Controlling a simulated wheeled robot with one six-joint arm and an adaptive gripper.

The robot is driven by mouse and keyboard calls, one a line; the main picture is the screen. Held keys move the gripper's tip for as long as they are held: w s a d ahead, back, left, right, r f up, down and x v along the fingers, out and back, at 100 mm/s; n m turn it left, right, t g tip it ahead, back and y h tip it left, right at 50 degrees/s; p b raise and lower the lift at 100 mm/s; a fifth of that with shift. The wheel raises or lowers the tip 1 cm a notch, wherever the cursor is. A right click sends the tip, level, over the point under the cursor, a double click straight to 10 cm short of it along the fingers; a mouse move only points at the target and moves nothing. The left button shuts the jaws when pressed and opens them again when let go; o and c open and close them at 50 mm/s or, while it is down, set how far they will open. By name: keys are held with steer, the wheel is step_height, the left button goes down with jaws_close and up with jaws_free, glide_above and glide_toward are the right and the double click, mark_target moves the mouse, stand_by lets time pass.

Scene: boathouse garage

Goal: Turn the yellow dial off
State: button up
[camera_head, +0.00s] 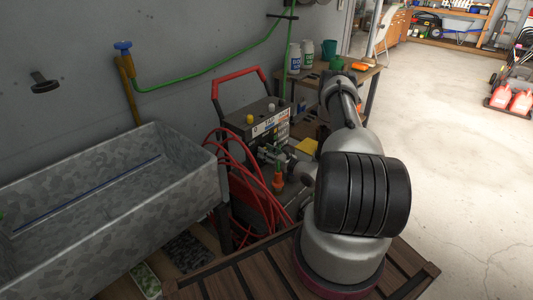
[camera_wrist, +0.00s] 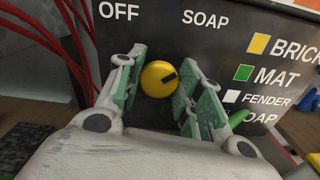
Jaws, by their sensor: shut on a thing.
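The yellow dial (camera_wrist: 156,84) sits on a dark panel (camera_wrist: 235,65) in the wrist view. Its short black mark lies on the right side of its face, tilted slightly upward. The word OFF stands above it to the left and SOAP above it to the right. My gripper (camera_wrist: 158,88) is at the dial, with one green-padded finger on each side, shut on it. In the head view the machine (camera_head: 262,124) with the panel stands beyond the sink; I cannot clearly make out the dial or my fingertips there.
Red hoses (camera_head: 232,165) hang beside the machine, and its red handle (camera_head: 238,75) rises at the back. A grey sink (camera_head: 105,190) stands at the left. A bench with bottles (camera_head: 308,52) is behind. Open concrete floor (camera_head: 455,170) lies to the right.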

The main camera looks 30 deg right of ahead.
steer(key=n, duration=0.3)
steer(key=o, duration=1)
steer(key=v, duration=0.7)
steer(key=shift+s, duration=0.25)
steer(key=shift+d, duration=0.1)
